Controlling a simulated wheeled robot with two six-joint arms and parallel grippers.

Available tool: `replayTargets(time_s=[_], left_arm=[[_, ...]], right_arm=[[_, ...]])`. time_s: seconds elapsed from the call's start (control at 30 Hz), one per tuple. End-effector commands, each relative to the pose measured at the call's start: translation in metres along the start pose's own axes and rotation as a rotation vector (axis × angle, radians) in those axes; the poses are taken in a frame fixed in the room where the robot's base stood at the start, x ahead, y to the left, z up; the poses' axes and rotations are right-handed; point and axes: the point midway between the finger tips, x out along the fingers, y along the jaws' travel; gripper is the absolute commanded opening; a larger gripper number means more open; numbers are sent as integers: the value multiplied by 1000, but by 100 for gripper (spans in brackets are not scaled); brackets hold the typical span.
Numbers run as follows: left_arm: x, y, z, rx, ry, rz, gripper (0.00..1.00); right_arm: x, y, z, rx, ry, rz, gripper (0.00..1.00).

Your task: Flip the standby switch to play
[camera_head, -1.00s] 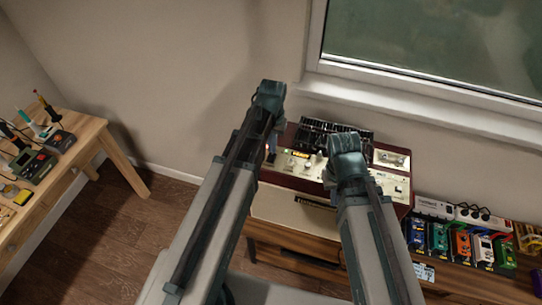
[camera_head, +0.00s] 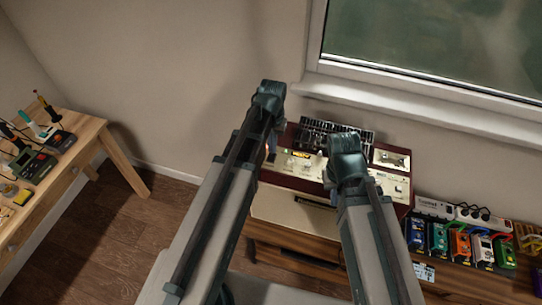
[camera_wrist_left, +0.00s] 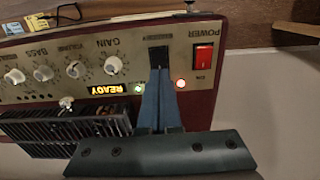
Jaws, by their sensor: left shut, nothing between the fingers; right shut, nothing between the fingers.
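The amplifier (camera_head: 287,183) stands below the window, with its cream control panel facing up. In the left wrist view its panel (camera_wrist_left: 40,88) appears upside down. The black standby switch (camera_wrist_left: 158,55) is between the red power switch (camera_wrist_left: 203,57) and the gain knob (camera_wrist_left: 113,65). The blue fingers of my left gripper (camera_wrist_left: 159,72) are shut and empty, with tips at the standby switch's edge; contact cannot be told. A lit display (camera_wrist_left: 107,90) reads READY. A green light (camera_wrist_left: 138,87) and a red light (camera_wrist_left: 181,83) flank the fingers. My right gripper (camera_head: 347,160) is over the amplifier's middle, its fingertips hidden.
Several effect pedals (camera_head: 460,244) and a power strip (camera_head: 450,211) sit right of the amplifier. A wooden workbench (camera_head: 62,185) with tools is at the left. The window sill (camera_head: 420,118) runs behind. Floor between bench and amplifier is clear.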

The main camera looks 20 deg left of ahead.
Motion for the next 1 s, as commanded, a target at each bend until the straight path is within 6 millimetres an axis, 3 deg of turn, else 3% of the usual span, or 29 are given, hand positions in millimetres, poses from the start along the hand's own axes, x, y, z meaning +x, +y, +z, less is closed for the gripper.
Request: replayTargets(time_s=[1.0], left_arm=[[13, 0, 0, 0, 0, 0, 0]], right_arm=[[13, -1, -1, 0, 0, 0, 0]])
